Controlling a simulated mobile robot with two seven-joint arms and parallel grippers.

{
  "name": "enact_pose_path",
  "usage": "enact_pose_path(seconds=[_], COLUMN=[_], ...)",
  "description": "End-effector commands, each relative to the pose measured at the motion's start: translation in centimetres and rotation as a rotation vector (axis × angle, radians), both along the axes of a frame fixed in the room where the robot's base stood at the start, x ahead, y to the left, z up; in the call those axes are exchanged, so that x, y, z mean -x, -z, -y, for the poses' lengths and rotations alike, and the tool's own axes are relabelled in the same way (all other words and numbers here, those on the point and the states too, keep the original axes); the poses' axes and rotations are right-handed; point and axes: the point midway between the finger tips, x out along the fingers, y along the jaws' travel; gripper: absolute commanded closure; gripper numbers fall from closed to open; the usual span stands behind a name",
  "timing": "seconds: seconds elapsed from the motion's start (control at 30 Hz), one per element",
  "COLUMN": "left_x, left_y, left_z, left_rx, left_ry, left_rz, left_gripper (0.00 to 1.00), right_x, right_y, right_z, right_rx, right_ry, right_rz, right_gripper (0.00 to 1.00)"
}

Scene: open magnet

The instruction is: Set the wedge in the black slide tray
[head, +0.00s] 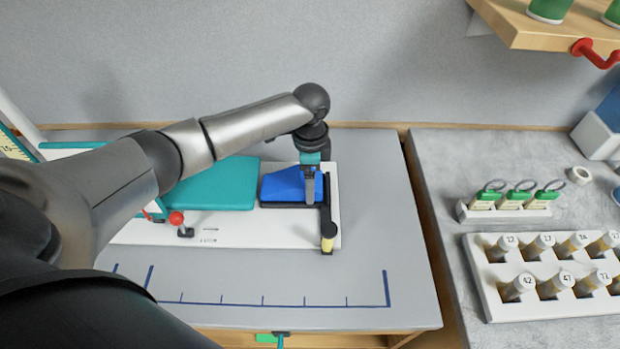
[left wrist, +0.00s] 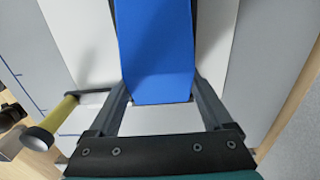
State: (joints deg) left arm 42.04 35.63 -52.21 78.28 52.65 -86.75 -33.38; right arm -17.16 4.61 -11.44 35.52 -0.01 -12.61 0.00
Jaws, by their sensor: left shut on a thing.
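The blue wedge (head: 283,184) is at the right end of the white instrument, over the black slide tray (head: 286,205), whose dark edge shows along its front. My left gripper (head: 309,198) comes down from above at the wedge's right end. In the left wrist view the wedge (left wrist: 157,45) lies between the two fingers of my left gripper (left wrist: 160,88), which are shut on it. I cannot tell whether the wedge rests fully on the tray. My right gripper is not in view.
A black bar (head: 326,218) with a yellow-ended knob (head: 328,240) stands right of the wedge. A teal pad (head: 215,190) and a red-knobbed lever (head: 177,219) are left of it. Vial racks (head: 488,283) stand on the right counter. The front of the grey table (head: 270,285) is clear.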

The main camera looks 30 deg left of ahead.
Motion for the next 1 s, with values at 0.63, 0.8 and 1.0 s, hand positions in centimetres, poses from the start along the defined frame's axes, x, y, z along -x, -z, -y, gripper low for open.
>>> enact_pose_path(seconds=[0.63, 0.8, 1.0], left_x=[0.37, 0.4, 0.4], left_y=[0.89, 0.9, 0.14], left_z=[0.05, 0.09, 0.12], left_rx=[-0.002, -0.001, 0.0], left_ry=[0.002, 0.002, 0.002], left_rz=[-0.008, -0.009, -0.01], left_gripper=[0.0, 0.0, 0.0], right_x=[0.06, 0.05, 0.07], right_y=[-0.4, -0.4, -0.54], right_z=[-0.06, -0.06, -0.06], right_rx=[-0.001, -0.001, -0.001], right_ry=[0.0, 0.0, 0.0], right_rz=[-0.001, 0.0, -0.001], right_gripper=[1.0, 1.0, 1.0])
